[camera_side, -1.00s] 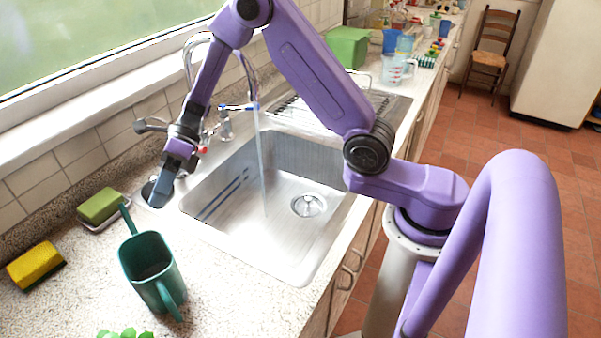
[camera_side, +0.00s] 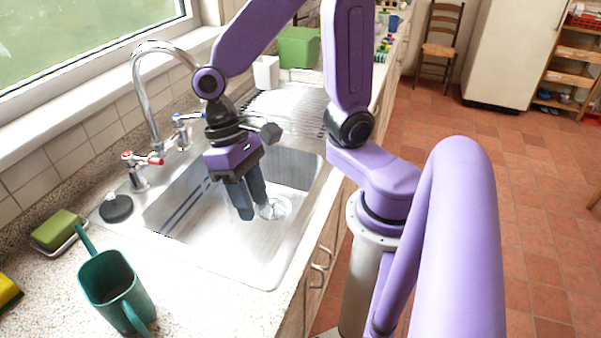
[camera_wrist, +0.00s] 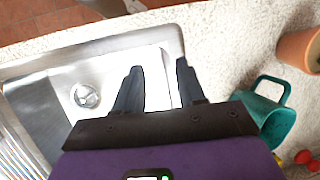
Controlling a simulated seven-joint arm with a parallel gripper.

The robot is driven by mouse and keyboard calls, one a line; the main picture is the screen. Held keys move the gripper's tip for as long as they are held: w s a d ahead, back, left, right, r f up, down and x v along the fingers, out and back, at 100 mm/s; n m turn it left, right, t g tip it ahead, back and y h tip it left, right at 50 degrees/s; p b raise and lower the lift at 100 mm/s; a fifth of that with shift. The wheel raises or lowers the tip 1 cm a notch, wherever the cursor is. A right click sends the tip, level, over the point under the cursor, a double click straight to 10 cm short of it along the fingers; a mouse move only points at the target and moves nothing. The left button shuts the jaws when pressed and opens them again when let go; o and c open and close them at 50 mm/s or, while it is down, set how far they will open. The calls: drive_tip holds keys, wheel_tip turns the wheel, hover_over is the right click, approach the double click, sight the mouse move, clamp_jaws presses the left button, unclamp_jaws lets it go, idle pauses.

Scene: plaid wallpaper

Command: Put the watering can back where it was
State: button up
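The green watering can (camera_side: 118,290) stands upright on the speckled counter, left of the sink in the side view, with its spout toward the back and its handle toward the front. It also shows in the wrist view (camera_wrist: 272,117) at the right, partly cut off by my gripper's body. My gripper (camera_side: 247,212) hangs fingers-down over the sink, apart from the can. In the wrist view the two fingers (camera_wrist: 162,80) are spread with nothing between them, so it is open and empty.
The steel sink (camera_side: 190,235) has a tall curved faucet (camera_side: 140,85) behind it, partly hidden by my arm. A green sponge (camera_side: 57,228) on a dish and a yellow sponge (camera_side: 7,290) lie left. A terracotta pot (camera_wrist: 300,48) stands near the can.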

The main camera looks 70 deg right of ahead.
drive_tip(key=s+d+r+n+t+h, duration=0.1)
drive_tip(key=s+d+n+t, duration=0.2)
drive_tip(key=n, duration=0.9)
drive_tip(key=shift+s+d+t, duration=0.4)
drive_tip(key=shift+s+d, duration=1.25)
drive_tip(key=shift+d, duration=0.55)
